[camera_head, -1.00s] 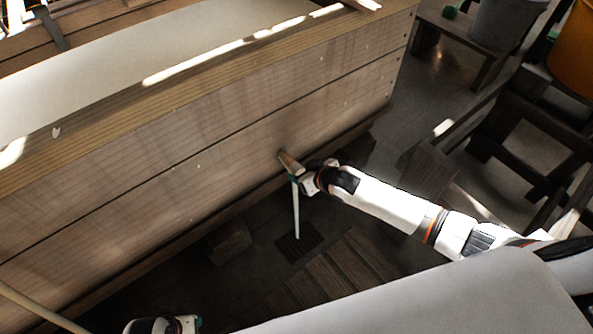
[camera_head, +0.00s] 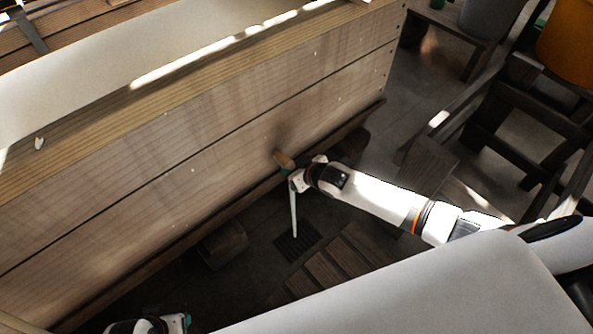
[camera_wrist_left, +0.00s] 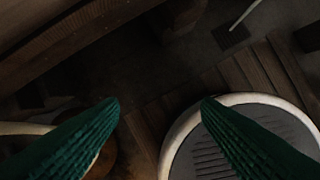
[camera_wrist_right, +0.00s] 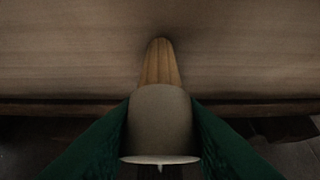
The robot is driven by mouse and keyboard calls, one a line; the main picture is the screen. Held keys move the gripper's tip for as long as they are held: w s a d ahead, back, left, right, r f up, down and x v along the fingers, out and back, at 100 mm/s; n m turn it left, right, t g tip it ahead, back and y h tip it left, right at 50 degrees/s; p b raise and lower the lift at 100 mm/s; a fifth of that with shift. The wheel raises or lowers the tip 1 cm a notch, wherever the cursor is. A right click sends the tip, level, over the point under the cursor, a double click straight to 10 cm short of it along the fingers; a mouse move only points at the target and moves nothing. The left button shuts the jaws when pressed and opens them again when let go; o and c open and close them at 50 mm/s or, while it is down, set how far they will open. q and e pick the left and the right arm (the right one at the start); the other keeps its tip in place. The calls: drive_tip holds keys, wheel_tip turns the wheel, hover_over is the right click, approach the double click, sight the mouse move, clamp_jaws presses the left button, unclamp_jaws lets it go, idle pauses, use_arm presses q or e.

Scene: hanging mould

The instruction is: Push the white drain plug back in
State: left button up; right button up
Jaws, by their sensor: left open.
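A wooden spout (camera_head: 284,160) sticks out low from the plank wall of the vat; it also shows in the right wrist view (camera_wrist_right: 160,62). My right gripper (camera_head: 296,180) is at the spout's outer end. In the right wrist view, its green fingers lie against both sides of a pale drain plug (camera_wrist_right: 160,120), lined up in front of the spout. Whether the plug touches the spout is hidden. A thin white stream (camera_head: 294,215) drops below the gripper. My left gripper (camera_wrist_left: 160,105) is open and empty, low at the picture's bottom in the head view (camera_head: 185,322).
The plank vat (camera_head: 120,170) fills the left side. A dark floor grate (camera_head: 297,245) lies under the stream, beside wooden slats (camera_head: 340,260). Dark wooden stands (camera_head: 530,120) with an orange bucket (camera_head: 570,45) stand at right.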

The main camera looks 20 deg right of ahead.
sight(288, 160)
drive_tip(key=shift+c, duration=1)
drive_tip(key=shift+w+a, duration=0.1)
drive_tip(key=shift+w, duration=0.3)
drive_tip(key=w, duration=0.1)
drive_tip(key=w+a+b, duration=0.1)
drive_tip(key=shift+w, duration=0.55)
drive_tip(key=shift+w+r, duration=0.1)
drive_tip(key=shift+r, duration=0.05)
drive_tip(key=o, duration=1.1)
drive_tip(key=shift+w+a, duration=0.1)
drive_tip(key=shift+a, duration=0.05)
drive_tip(key=shift+c, duration=0.2)
use_arm(q)
drive_tip(key=v, duration=0.5)
drive_tip(key=shift+w+a, duration=0.1)
drive_tip(key=shift+w, duration=0.05)
